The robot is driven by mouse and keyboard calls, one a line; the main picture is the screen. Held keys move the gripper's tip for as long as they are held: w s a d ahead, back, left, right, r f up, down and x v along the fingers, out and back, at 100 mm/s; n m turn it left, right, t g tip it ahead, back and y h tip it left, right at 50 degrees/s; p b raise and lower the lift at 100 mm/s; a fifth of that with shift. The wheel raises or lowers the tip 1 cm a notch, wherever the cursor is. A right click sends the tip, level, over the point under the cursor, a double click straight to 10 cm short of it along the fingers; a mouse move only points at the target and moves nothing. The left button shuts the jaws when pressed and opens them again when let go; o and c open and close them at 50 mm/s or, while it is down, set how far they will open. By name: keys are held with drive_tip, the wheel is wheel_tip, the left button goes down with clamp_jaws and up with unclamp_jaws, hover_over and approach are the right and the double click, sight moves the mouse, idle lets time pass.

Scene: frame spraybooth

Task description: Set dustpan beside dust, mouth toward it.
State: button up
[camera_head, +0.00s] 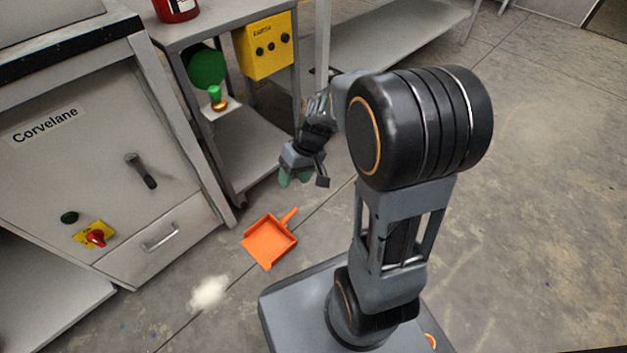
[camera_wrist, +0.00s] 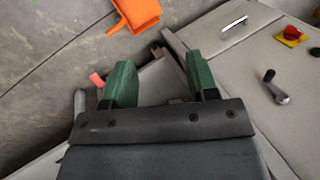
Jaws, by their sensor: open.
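The orange dustpan (camera_head: 268,242) lies flat on the concrete floor, its handle pointing to the upper right and its open edge to the lower left. The pale dust pile (camera_head: 208,292) is on the floor at the lower left of the dustpan, in front of that open edge, with a short gap of bare floor between them. My gripper (camera_head: 292,178) is above and behind the dustpan, apart from it. Its green fingers (camera_wrist: 162,82) are spread with nothing held. The dustpan also shows at the top of the wrist view (camera_wrist: 138,13), partly cut off. The dust is not in that view.
The Corvelane cabinet (camera_head: 85,150) with a drawer (camera_head: 160,238) stands on the left. A metal shelf unit (camera_head: 250,160) with a yellow control box (camera_head: 268,45) stands behind the gripper. A red container (camera_head: 176,8) is on its top. The floor to the right is clear.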

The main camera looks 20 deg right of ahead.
drive_tip(key=s+d+r+m+t+h, duration=0.1)
drive_tip(key=s+r+m+t+h, duration=0.1)
drive_tip(key=s+r, duration=0.5)
drive_tip(key=shift+s+d+t+h, duration=0.2)
drive_tip(key=shift+s+t+h, duration=0.4)
drive_tip(key=shift+h, duration=0.6)
drive_tip(key=w+p+v, duration=0.3)
drive_tip(key=p+v, duration=1)
drive_tip(key=w+r+p+v, duration=0.1)
drive_tip(key=w+p+v, duration=0.2)
drive_tip(key=p+v, duration=1)
drive_tip(key=w+r+p+v, duration=0.1)
drive_tip(key=w+p+v, duration=0.2)
drive_tip(key=p+v, duration=1)
drive_tip(key=shift+a+r+t+p, duration=0.15)
drive_tip(key=shift+r+t+p, duration=0.25)
drive_tip(key=shift+r, duration=0.5)
drive_tip(key=shift+f, duration=0.15)
drive_tip(key=shift+c, duration=0.7)
drive_tip(key=shift+a, duration=0.1)
drive_tip(key=shift+c, duration=0.3)
